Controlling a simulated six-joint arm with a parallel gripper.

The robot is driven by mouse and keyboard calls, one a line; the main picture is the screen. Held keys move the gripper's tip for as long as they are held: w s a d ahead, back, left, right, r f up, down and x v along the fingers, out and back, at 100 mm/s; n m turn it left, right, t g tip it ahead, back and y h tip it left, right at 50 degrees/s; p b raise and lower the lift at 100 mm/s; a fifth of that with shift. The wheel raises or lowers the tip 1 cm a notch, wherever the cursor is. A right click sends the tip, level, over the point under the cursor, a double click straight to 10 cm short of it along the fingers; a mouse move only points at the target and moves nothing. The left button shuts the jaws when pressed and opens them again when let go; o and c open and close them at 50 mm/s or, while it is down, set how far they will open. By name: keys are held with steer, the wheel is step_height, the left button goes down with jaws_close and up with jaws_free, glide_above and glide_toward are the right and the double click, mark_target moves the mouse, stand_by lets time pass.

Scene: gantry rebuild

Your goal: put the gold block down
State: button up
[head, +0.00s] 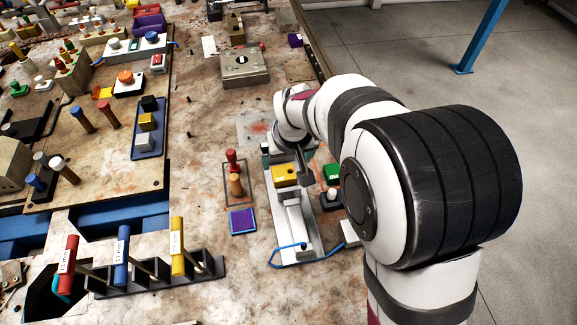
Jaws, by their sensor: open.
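A gold block (146,121) sits in a dark blue tray (139,153) on the wooden board at the left, between a black block (149,103) and a pale grey block (142,137). My gripper (305,168) is far to the right of it, low beside a yellow piece with a dark mark (285,175) on a pale grey fixture (309,247). The gripper is open, and I see nothing held in it. My arm hides part of the gripper and what lies behind it; whether it touches the fixture cannot be told.
A green-topped piece (332,172) stands right of my gripper. A red-topped peg (232,160) and an orange peg (236,185) stand to its left. A rack with red, blue and yellow cylinders (178,245) is at the front left. The table between board and fixture is partly clear.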

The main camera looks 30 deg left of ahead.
steer(key=s+d+r+m+g+h, duration=0.1)
steer(key=s+d+r+m, duration=0.25)
steer(key=d, duration=0.75)
steer(key=s+d+r+m, duration=0.2)
steer(key=d+r+m, duration=0.25)
steer(key=d, duration=0.65)
steer(key=s+d+m+g, duration=0.1)
steer(key=s+d+m, duration=0.5)
steer(key=s, duration=0.7)
steer(key=shift+s+d+r+m+g, duration=0.3)
steer(key=shift+d+r, duration=0.1)
steer(key=shift+d, duration=0.6)
